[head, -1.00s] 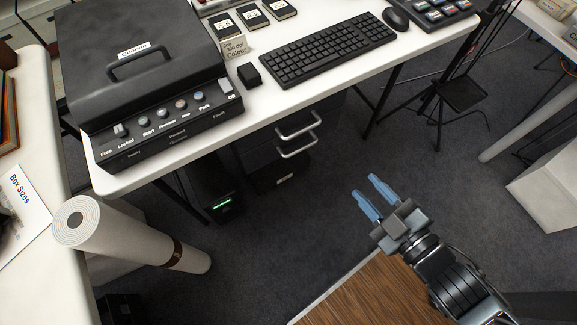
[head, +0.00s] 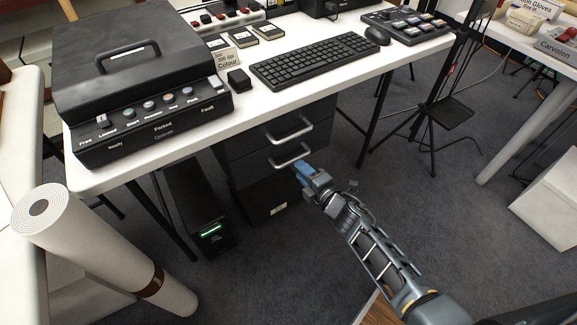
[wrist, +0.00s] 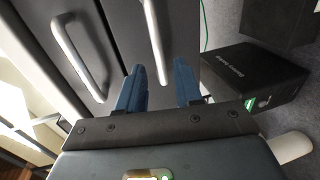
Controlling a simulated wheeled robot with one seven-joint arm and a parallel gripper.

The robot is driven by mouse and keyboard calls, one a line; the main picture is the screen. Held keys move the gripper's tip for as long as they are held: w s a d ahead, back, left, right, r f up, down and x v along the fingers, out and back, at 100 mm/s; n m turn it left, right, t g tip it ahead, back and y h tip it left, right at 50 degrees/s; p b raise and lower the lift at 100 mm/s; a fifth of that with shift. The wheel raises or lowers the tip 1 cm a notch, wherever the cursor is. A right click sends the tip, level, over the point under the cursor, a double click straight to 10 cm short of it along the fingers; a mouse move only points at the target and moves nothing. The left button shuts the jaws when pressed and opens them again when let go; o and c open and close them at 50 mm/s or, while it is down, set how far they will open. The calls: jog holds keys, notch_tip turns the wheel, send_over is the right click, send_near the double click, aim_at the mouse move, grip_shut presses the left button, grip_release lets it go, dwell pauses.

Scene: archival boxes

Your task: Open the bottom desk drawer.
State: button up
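The dark drawer unit (head: 240,150) under the white desk has two silver bar handles. The upper handle (head: 289,130) and the lower handle (head: 278,163) show in the head view. My gripper (head: 300,168) is at the right end of the lower handle. In the wrist view its two blue fingers (wrist: 160,82) are apart, with nothing held. The lower handle (wrist: 155,40) runs down between the finger lines, and its near end appears in the gap. The upper handle (wrist: 78,58) is to the left. I cannot tell whether the fingers touch the handle. Both drawers look closed.
The desk edge (head: 250,118) overhangs above. A white paper roll (head: 95,250) leans at lower left. Carpet (head: 245,285) is clear in front.

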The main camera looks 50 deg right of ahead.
aim_at(291, 161)
jog(key=b+x, duration=0.1)
jog(key=x, duration=0.5)
jog(key=shift+w+d, duration=0.1)
jog(key=shift+w, duration=0.2)
jog(key=shift+c, duration=0.3)
grip_shut()
